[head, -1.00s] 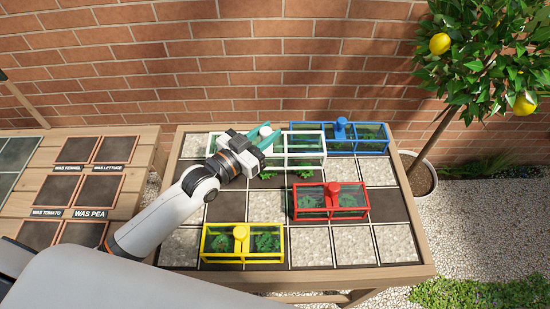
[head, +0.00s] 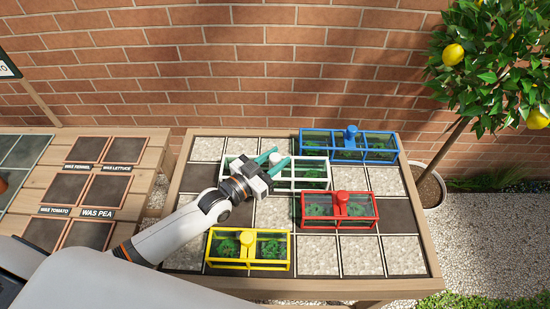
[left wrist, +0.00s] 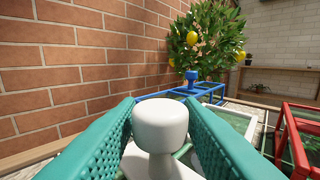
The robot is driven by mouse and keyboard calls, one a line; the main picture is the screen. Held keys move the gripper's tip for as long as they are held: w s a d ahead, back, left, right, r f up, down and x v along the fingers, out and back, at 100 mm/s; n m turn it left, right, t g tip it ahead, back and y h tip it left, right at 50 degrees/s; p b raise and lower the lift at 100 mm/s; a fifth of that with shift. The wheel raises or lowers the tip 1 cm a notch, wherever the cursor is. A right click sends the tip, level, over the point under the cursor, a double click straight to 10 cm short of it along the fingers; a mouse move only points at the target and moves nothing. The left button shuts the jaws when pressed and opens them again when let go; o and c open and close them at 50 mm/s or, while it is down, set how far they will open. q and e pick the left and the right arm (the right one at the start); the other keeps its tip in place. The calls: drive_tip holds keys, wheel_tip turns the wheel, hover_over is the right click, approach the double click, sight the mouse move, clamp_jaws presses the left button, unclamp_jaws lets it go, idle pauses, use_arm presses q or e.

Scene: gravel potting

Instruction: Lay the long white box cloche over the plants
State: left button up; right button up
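The long white box cloche (head: 312,184) is in the upper middle of the potting table in the head view, level, with clear panes. Green leaves show faintly through its panes. I cannot tell whether its lower edge rests on the tiles. My left gripper (head: 276,160) is at its white knob, with one teal finger on each side. In the left wrist view the knob (left wrist: 160,125) fills the gap between the fingers (left wrist: 160,105) and looks gripped. My right gripper is out of view.
A blue cloche (head: 377,157) stands just behind and right. A red cloche (head: 362,223) stands front right, and a yellow one (head: 250,267) at the front. Pale gravel tiles (head: 312,255) lie between them. A wooden side table (head: 150,165) is at left, a potted lemon tree (head: 480,75) at right.

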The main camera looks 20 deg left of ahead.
use_arm(q)
drive_tip(key=shift+o, duration=1.1)
drive_tip(key=shift+r, duration=0.1)
drive_tip(key=shift+r, duration=0.2)
drive_tip(key=v, duration=1)
drive_tip(key=shift+s+a+f+b, duration=0.1)
drive_tip(key=shift+s+f+b, duration=0.05)
drive_tip(key=shift+s+b, duration=0.15)
drive_tip(key=shift+v, duration=0.75)
